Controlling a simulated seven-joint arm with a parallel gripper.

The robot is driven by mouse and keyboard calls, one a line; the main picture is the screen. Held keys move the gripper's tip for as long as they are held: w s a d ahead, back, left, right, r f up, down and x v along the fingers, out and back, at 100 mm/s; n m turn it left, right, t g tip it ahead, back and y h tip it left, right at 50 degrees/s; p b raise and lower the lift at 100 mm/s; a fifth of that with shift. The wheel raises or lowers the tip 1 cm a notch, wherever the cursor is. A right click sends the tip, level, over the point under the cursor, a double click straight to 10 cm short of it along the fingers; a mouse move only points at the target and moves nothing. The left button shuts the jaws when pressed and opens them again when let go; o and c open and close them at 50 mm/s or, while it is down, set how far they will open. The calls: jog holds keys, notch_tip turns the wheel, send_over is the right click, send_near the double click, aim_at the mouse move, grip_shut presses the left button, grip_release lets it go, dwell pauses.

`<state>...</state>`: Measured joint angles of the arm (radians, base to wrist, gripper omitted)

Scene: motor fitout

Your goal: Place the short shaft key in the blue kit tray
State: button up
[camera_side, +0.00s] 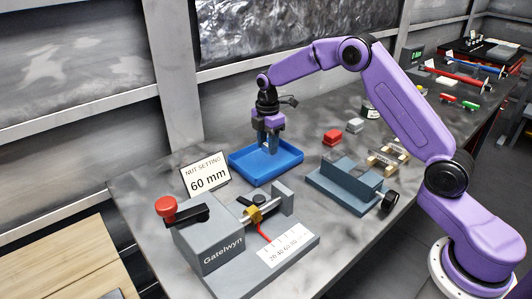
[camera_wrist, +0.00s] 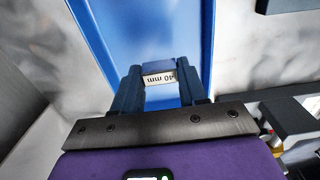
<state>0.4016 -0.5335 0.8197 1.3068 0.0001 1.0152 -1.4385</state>
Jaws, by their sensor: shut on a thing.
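My gripper (camera_side: 271,148) points down over the blue kit tray (camera_side: 290,167), its fingertips at or just above the tray floor. I cannot tell whether the key touches the floor. In the wrist view my gripper (camera_wrist: 160,85) is shut on a small shaft key (camera_wrist: 158,69), which has a blue-grey face and a white label reading "40 mm". The blue tray (camera_wrist: 145,25) lies beneath it in that view. In the side view the key cannot be made out between the fingers. No other part shows in the tray.
A grey fixture marked Gatelwyn (camera_side: 222,247), with a red knob (camera_side: 165,206), stands in front of the tray. A sign (camera_side: 205,175) reads "NUT SETTING 60 mm". A blue-grey block fixture (camera_side: 345,183), a wooden rack (camera_side: 388,158) and a red block (camera_side: 332,137) stand to the right.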

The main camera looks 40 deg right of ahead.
aim_at(266, 152)
jog(key=shift+w+f, duration=0.2)
jog(key=shift+f, duration=0.1)
jog(key=shift+w+f, duration=0.15)
jog(key=shift+f, duration=1.5)
jog(key=shift+f, duration=0.15)
jog(key=o, duration=1.1)
notch_tip(266, 152, up, 12)
jog(key=shift+r, duration=0.2)
